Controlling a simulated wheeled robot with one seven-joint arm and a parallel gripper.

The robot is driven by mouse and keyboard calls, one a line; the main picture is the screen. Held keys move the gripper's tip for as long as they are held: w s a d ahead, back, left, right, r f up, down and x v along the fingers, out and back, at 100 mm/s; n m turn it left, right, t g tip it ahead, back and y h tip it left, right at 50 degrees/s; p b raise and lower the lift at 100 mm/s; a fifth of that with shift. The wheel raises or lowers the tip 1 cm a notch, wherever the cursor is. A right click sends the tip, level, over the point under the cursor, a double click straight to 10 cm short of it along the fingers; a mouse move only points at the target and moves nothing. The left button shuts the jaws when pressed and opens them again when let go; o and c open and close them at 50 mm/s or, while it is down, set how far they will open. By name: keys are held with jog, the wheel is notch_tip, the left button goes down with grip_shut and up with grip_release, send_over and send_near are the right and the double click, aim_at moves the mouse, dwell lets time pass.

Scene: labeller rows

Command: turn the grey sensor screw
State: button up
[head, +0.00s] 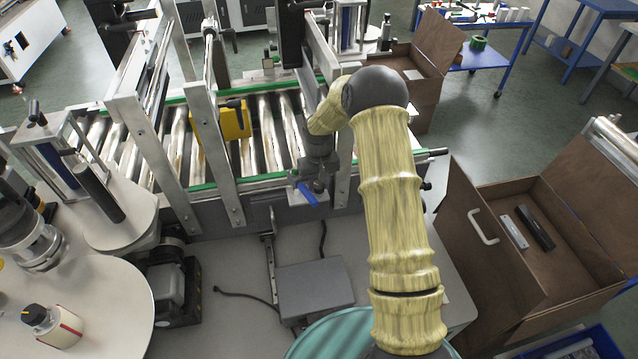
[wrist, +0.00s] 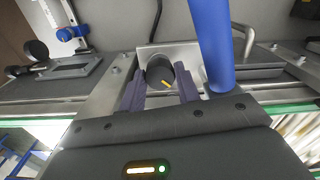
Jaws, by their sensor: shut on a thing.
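A blue handle (wrist: 212,45) stands close to the right finger in the wrist view; a blue part (head: 307,195) shows beside my gripper in the head view.
The roller conveyor (head: 268,130) has upright metal posts close to my arm and a yellow block (head: 235,120) on it. A grey box (head: 315,286) sits below on the pale bench. Open brown cases (head: 497,285) stand at the right.

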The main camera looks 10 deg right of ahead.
aim_at(318, 185)
jog(key=n+p, duration=0.1)
jog(key=n, duration=0.3)
jog(key=shift+n, duration=0.3)
dwell(0.3)
jog(key=shift+n+p, duration=0.4)
jog(key=shift+n, duration=0.1)
jog(key=o, duration=1.2)
jog(key=shift+c, duration=0.2)
notch_tip(318, 185, up, 17)
jog(key=b, duration=0.3)
jog(key=shift+r, duration=0.2)
